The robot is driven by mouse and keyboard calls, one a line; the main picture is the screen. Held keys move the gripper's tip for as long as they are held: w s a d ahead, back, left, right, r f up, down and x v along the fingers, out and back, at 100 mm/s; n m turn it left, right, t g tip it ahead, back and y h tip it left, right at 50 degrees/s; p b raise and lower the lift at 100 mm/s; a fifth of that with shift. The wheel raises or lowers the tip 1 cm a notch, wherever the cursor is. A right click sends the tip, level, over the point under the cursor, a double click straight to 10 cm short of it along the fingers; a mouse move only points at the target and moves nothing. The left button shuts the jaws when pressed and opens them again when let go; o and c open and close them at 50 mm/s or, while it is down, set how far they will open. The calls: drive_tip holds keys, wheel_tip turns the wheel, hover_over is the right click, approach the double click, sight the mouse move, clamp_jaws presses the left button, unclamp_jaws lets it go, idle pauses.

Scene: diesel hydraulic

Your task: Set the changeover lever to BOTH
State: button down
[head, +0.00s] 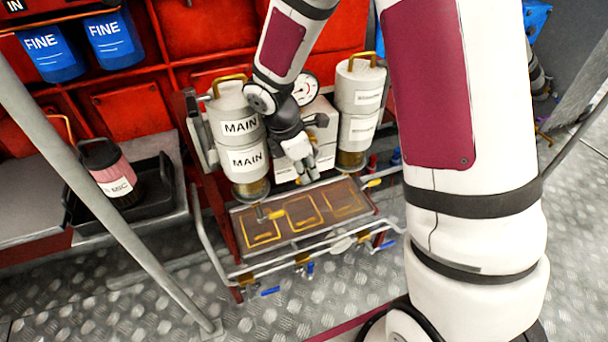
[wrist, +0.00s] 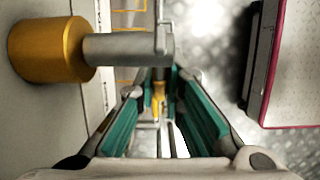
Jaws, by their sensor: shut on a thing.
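In the wrist view a grey shaft (wrist: 128,48) runs out to the right from a gold round hub (wrist: 48,50). A thin grey bar (wrist: 160,14) crosses its outer end. The shaft assembly looks like the changeover lever. My gripper (wrist: 161,78) has its teal-padded fingers closed in at the shaft's outer end, shut on the lever. The gripped part is mostly hidden between the fingertips. In the head view my gripper (head: 300,165) is between the two filter housings, and the lever is hidden there. I cannot read a BOTH mark or tell the lever's setting.
The MAIN housing (head: 240,140) stands left of my gripper and another white housing (head: 358,105) right. A gauge (head: 305,88) is behind. A drip tray with yellow outlines (head: 282,236) lies below. A pink-and-black canister (head: 112,175) stands in a black tray (head: 75,210) at left.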

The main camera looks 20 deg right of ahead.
drive_tip(key=shift+s+d+f+h, duration=0.1)
drive_tip(key=shift+d+f+h, duration=0.05)
drive_tip(key=shift+h, duration=0.25)
drive_tip(key=c, duration=1.7)
unclamp_jaws()
drive_tip(key=v, duration=1.2)
